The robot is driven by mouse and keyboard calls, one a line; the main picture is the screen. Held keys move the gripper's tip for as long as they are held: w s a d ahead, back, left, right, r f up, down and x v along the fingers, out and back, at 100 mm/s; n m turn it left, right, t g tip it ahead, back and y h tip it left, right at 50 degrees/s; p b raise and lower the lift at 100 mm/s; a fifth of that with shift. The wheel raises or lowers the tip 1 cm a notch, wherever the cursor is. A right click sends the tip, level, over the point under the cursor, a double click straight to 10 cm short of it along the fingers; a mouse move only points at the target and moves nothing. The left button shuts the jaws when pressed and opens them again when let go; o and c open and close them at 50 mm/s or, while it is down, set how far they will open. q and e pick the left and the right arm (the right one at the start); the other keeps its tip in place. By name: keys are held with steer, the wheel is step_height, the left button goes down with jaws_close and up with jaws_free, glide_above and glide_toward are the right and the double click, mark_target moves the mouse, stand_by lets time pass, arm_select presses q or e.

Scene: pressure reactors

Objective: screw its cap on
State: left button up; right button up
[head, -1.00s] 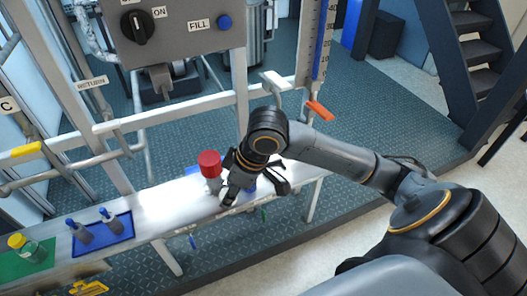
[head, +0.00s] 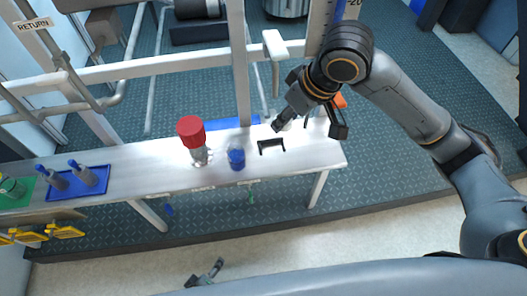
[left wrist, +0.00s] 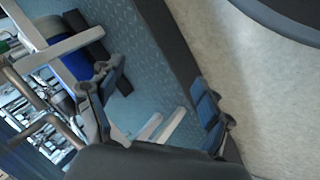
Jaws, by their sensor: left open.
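A clear vessel with a large red cap (head: 192,131) on top stands on the white bench (head: 128,158). A small round blue item (head: 236,157) sits just right of it; I cannot tell if it is a cap or a small jar. My right gripper (head: 311,129) is over the right end of the bench, with its fingers apart, touching neither item. My left gripper (head: 207,272) shows small at the bottom of the head view, low and away from the bench. In the left wrist view its fingers (left wrist: 160,98) are spread with nothing between them.
A black bracket-like item (head: 270,146) lies on the bench near the blue item. A blue tray (head: 92,187) with two blue-topped bottles and a green mat (head: 22,198) are at the left end. White frame posts and pipes stand behind the bench.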

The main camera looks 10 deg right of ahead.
arm_select(q)
steer(key=w+d+r+n+t+h+b, duration=0.2)
steer(key=w+d+r+n+t+b, duration=0.1)
steer(key=w+d+r+n, duration=0.4)
arm_select(e)
steer(key=w+a+f+b, duration=0.2)
steer(key=a, duration=0.1)
steer(key=w+a+f+n+b, duration=0.1)
steer(key=w+a+f+b, duration=0.1)
steer(key=a+f, duration=0.1)
steer(key=w+a+f+n+b, duration=0.1)
steer(key=w+a+f+b, duration=0.1)
steer(key=a, duration=0.3)
steer(key=shift+w+a+f+b, duration=0.1)
steer(key=shift+w+f+b, duration=0.3)
steer(key=shift+w, duration=0.2)
arm_select(q)
steer(key=n+t, duration=0.7)
steer(key=n, duration=1.2)
glide_toward(234, 162)
arm_select(e)
steer(key=shift+a, duration=0.1)
arm_select(q)
steer(key=shift+w+d+f, duration=0.2)
steer(key=shift+w+f, duration=0.05)
steer(key=shift+w, duration=0.1)
steer(key=x, duration=1.2)
steer(key=shift+w+r, duration=0.1)
steer(key=shift+r, duration=0.1)
